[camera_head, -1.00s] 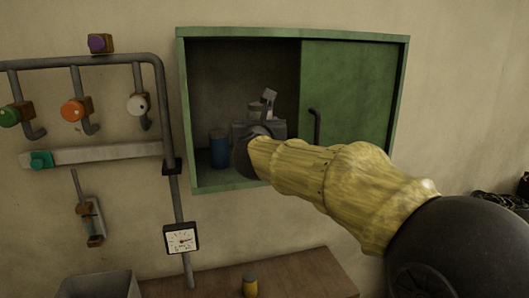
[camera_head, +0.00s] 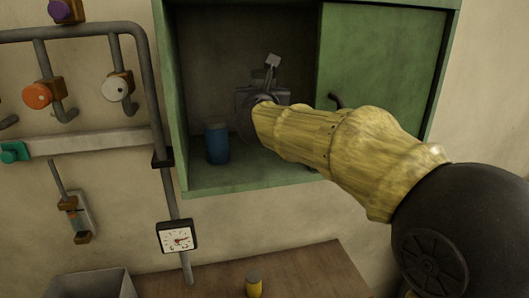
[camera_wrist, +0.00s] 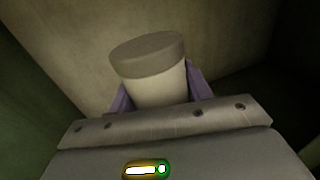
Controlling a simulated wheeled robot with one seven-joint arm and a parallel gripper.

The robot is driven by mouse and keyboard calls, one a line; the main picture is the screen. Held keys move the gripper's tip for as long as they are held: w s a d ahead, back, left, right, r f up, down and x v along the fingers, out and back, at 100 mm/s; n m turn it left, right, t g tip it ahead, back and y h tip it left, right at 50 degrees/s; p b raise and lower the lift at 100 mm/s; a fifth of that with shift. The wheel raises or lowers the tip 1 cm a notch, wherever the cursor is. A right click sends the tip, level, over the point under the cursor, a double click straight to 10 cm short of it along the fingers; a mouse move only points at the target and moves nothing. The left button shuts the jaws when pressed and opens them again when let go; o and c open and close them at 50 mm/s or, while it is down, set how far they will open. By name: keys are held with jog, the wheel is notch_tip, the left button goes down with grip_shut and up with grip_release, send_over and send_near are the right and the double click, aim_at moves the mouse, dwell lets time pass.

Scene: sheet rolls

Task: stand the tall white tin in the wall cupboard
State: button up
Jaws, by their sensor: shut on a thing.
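The wall cupboard (camera_head: 260,182) is green and open on its left side. My gripper (camera_head: 262,92) is inside the opening, above the cupboard floor and to the right of a blue tin. In the wrist view, the purple fingers of my gripper (camera_wrist: 157,91) are shut on the white tin (camera_wrist: 158,90), a pale cylinder with a grey-brown lid. It looks somewhat tilted in that view; its lower part is hidden behind the gripper body. In the head view my gripper and arm hide the tin, so its height above the floor cannot be told.
The blue tin (camera_head: 217,144) stands at the left on the cupboard floor. A green door (camera_head: 385,85) with a dark handle covers the right side. Pipes with knobs and a gauge (camera_head: 177,237) are to the left. Below is a brown bench (camera_head: 310,272) with a yellow tin (camera_head: 254,286).

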jog(key=shift+s+r, duration=0.1)
jog(key=shift+s, duration=0.2)
jog(key=shift+s+d+f, duration=0.2)
jog(key=shift+d, duration=0.1)
jog(key=f, duration=0.5)
jog(key=shift+w+d+f, duration=0.15)
jog(key=shift+w+d, duration=0.15)
jog(key=shift+s+a+f, duration=0.2)
jog(key=shift+a+f, duration=0.05)
jog(key=shift+w+f+p, duration=0.1)
jog(key=shift+f+p, duration=0.1)
jog(key=shift+p, duration=0.15)
jog(key=shift+d+f+p, duration=0.1)
jog(key=shift+f+p, duration=0.35)
jog(key=shift+f, duration=1.25)
